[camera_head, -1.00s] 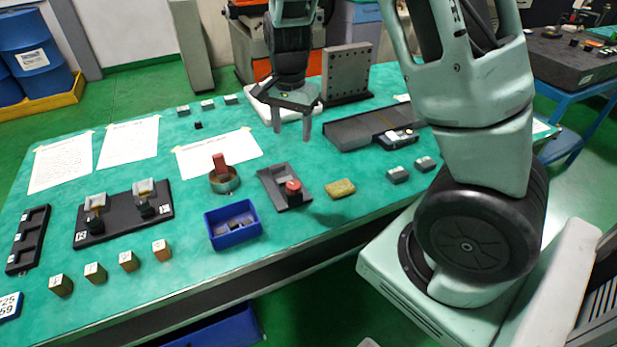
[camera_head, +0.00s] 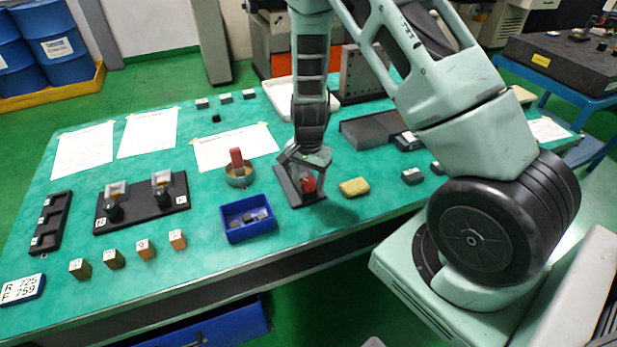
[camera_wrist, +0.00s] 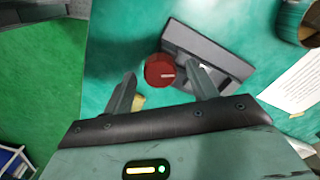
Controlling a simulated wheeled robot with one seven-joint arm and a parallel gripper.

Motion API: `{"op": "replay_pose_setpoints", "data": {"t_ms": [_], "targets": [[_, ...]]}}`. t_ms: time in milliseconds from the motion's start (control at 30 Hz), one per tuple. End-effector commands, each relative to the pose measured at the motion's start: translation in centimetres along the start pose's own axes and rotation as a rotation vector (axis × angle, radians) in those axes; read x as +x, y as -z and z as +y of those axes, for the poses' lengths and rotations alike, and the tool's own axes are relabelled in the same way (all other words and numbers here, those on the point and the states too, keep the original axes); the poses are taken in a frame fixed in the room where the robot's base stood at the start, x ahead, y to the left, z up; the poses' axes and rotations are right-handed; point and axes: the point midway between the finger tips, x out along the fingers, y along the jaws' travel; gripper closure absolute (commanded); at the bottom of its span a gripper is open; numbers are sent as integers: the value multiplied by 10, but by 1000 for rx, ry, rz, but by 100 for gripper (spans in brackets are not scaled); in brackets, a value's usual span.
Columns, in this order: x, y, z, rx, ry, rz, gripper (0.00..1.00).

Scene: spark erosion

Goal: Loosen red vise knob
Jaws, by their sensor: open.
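The red vise knob (camera_head: 309,185) sits at the near end of a dark grey vise (camera_head: 287,178) on the green bench top. In the wrist view the round red knob (camera_wrist: 160,70) lies just beyond my fingertips, roughly between them, with the grey vise body (camera_wrist: 225,68) stretching to its right. My gripper (camera_head: 300,168) is above the vise in the head view and partly covers it. In the wrist view my gripper (camera_wrist: 162,80) has its two fingers spread apart with nothing between the pads. I cannot tell the exact height of the fingertips over the knob.
A yellow sponge (camera_head: 354,187) lies right of the vise. A blue bin (camera_head: 236,236) with grey pieces stands to its left, and a round pot (camera_head: 239,180) with a red upright piece is behind that. Dark plates (camera_head: 372,132) lie further back right.

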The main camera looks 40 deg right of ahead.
Motion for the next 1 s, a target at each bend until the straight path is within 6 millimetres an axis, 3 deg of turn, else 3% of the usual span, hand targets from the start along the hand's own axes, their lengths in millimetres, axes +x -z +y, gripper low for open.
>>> {"op": "replay_pose_setpoints", "data": {"t_ms": [367,533,1000], "targets": [[6,0,0,0,1,0,42],[5,0,0,0,0,0,87],[6,0,0,-90,1,-1,87]]}}
